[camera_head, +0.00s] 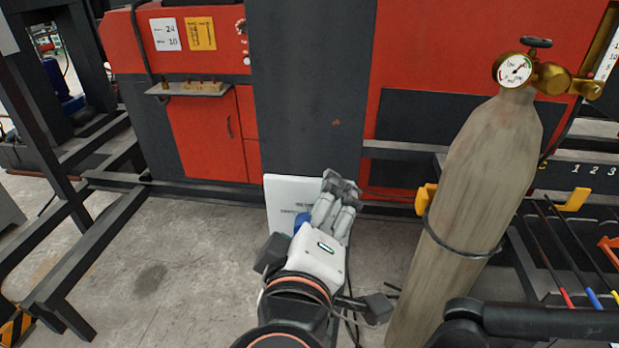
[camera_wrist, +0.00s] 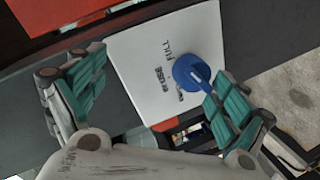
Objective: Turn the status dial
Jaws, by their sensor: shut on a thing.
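The status dial is a round blue knob with a short bar (camera_wrist: 200,73) on a white panel (camera_wrist: 143,60). The panel prints "FULL" and "IN USE" beside the dial; a further label is partly covered. In the head view, the white panel (camera_head: 282,190) stands low before the dark column, the blue dial (camera_head: 302,222) showing just left of my gripper (camera_head: 335,205).
A tall grey gas cylinder (camera_head: 480,170) with a brass regulator and gauge (camera_head: 515,70) stands close on the right. A dark metal frame (camera_head: 75,180) is at left. Red-and-black cabinets (camera_head: 205,130) stand behind. The floor (camera_head: 180,245) left of my arm is clear.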

